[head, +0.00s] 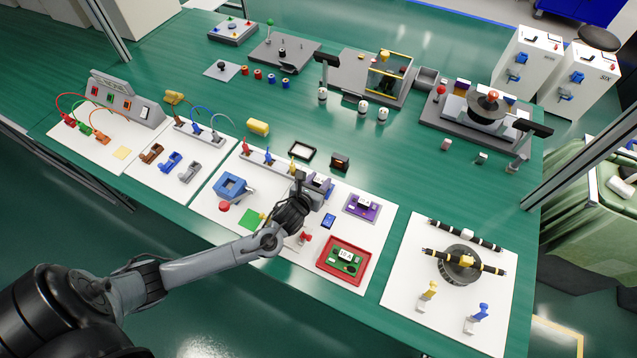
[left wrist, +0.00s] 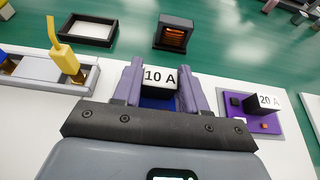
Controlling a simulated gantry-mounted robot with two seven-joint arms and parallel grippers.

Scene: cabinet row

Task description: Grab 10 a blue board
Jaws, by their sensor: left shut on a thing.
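My left gripper (head: 318,186) reaches over the middle white mat. In the left wrist view its purple fingers (left wrist: 160,92) are shut on the 10 A blue board, gripping at the sides of its block. The block's white label (left wrist: 160,78) reads "10 A", and a strip of the blue board (left wrist: 157,103) shows below it. Most of the board is hidden by the gripper, and I cannot tell whether it touches the mat. A purple board (head: 362,206) marked 20 A sits to the right; it also shows in the left wrist view (left wrist: 243,121). My right gripper is not in view.
A red tray (head: 325,268) with a green board lies in front. A black frame (head: 302,150) and a small glowing heater-like box (head: 340,162) stand behind. A rack with colored plugs (left wrist: 30,66) is on the left. A blue square holder (head: 231,185) stands left of my gripper.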

